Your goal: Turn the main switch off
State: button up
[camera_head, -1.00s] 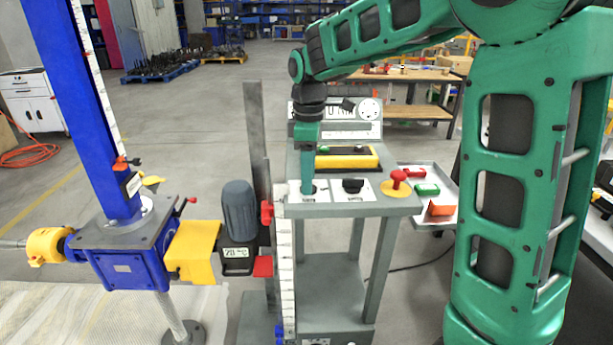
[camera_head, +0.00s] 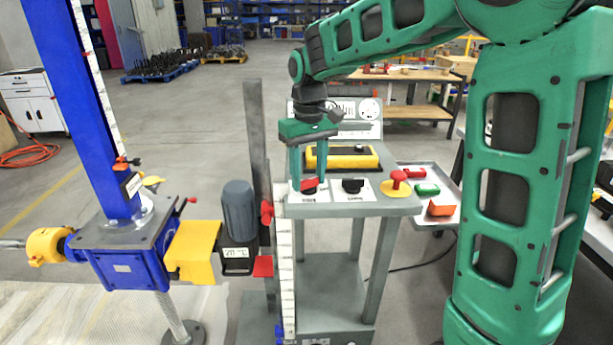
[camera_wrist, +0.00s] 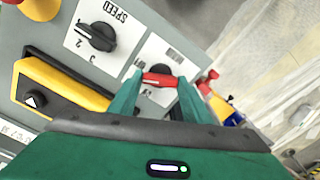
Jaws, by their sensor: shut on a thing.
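The main switch (camera_head: 311,184) is a red rotary handle on a white label plate at the left of the grey control panel. My gripper (camera_head: 309,186) reaches down over it with its two green fingers. In the wrist view the red handle (camera_wrist: 157,80) lies between the fingertips, and my gripper (camera_wrist: 156,84) is shut on it. The plate's lettering beside it is partly hidden by a finger. The black speed knob (camera_head: 352,185) stands just to the right; it also shows in the wrist view (camera_wrist: 97,37).
A red mushroom button on a yellow base (camera_head: 396,184) is at the panel's right. A yellow pendant box (camera_head: 345,157) lies behind the switches. A tray (camera_head: 447,213) with coloured parts stands to the right. The motor (camera_head: 239,210) and blue screw jack (camera_head: 122,255) are on the left.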

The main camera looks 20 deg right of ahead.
jog(key=m, duration=0.5)
jog(key=shift+w+r, duration=0.15)
jog(key=shift+w, duration=0.05)
jog(key=shift+m, duration=0.3)
jog(key=o, duration=1)
jog(key=shift+s, duration=0.1)
jog(key=shift+o, duration=0.2)
jog(key=shift+r, duration=3.85)
